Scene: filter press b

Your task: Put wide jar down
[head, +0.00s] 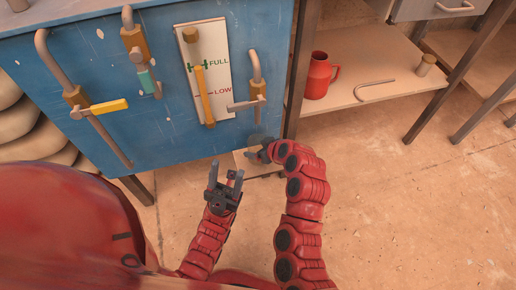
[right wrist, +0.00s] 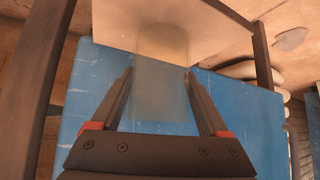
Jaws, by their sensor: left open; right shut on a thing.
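The wide jar (right wrist: 162,85) is a pale, see-through cylinder in the right wrist view. It sits between the two fingers of my right gripper (right wrist: 160,97), which is shut on it. In the head view my right gripper (head: 262,152) is at the lower right corner of the blue panel, and the jar is small and hard to make out there. In the right wrist view one end of the jar overlaps a pale board (right wrist: 110,25); I cannot tell whether they touch. My left gripper (head: 226,172) is open and empty, below the blue panel.
The blue panel (head: 180,130) carries pipes, yellow and grey handles and a FULL/LOW gauge (head: 205,75). A low shelf (head: 340,90) at right holds a red mug (head: 319,76), a metal hook (head: 374,88) and a small capped jar (head: 426,65). Dark legs stand around it.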

